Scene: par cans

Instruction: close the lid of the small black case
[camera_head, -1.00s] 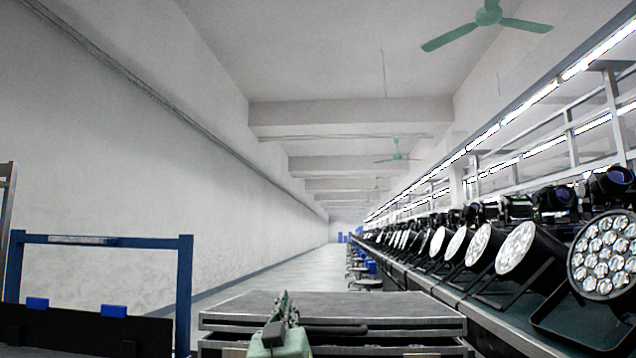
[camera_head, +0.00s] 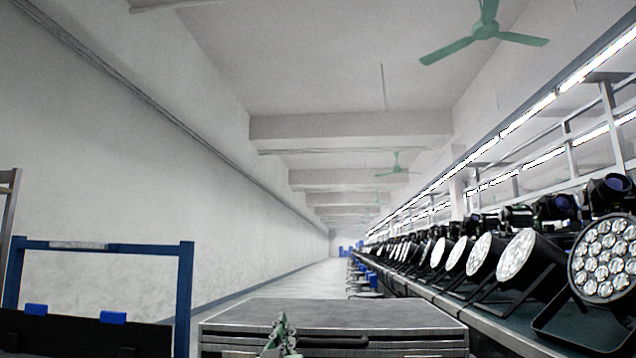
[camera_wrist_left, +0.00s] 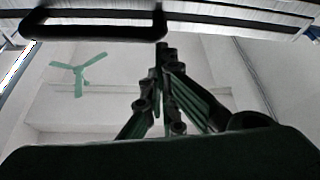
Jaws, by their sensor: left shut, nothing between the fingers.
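The small black case (camera_head: 335,312) is at the bottom middle of the head view. Its flat grey-black top lies level, with metal-edged layers along the front; I cannot tell whether its lid is fully seated. A dark handle (camera_head: 335,341) runs along the front, and it also shows at the top of the left wrist view (camera_wrist_left: 95,36). My left gripper (camera_head: 281,322), green and dark, is shut and empty at the case's front side, left of the handle's middle. In the wrist view its fingers (camera_wrist_left: 163,52) point toward the case's front. My right gripper is not in view.
A bench (camera_head: 500,325) with a long row of stage lights (camera_head: 600,258) runs along the right, close to the case. A blue frame (camera_head: 185,290) with a black panel (camera_head: 80,333) stands at the left. The aisle floor behind the case is clear.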

